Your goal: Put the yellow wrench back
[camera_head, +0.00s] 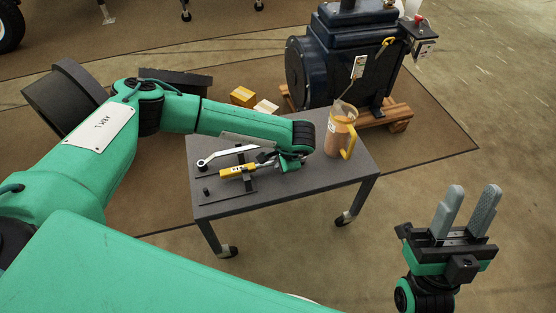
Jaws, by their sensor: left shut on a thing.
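The yellow wrench (237,172) is at the left half of the small grey table, with its yellow part showing and its right end running under my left gripper. My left gripper (270,163) reaches over the table from the left and is shut on the wrench; its fingers are partly hidden by the wrist. A silver wrench (228,154) lies just behind the yellow one, near dark pegs (205,192) on the table. I cannot tell whether the yellow wrench touches the holder. My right gripper (466,212) is open and empty, fingers up, right of the table.
The grey wheeled table (310,180) also bears an orange-tan jug (341,132) at its right, close to my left wrist. A large dark machine (345,60) on a wooden pallet (390,119) stands behind. Yellow boxes (243,95) lie on the floor mat. The table's front right is clear.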

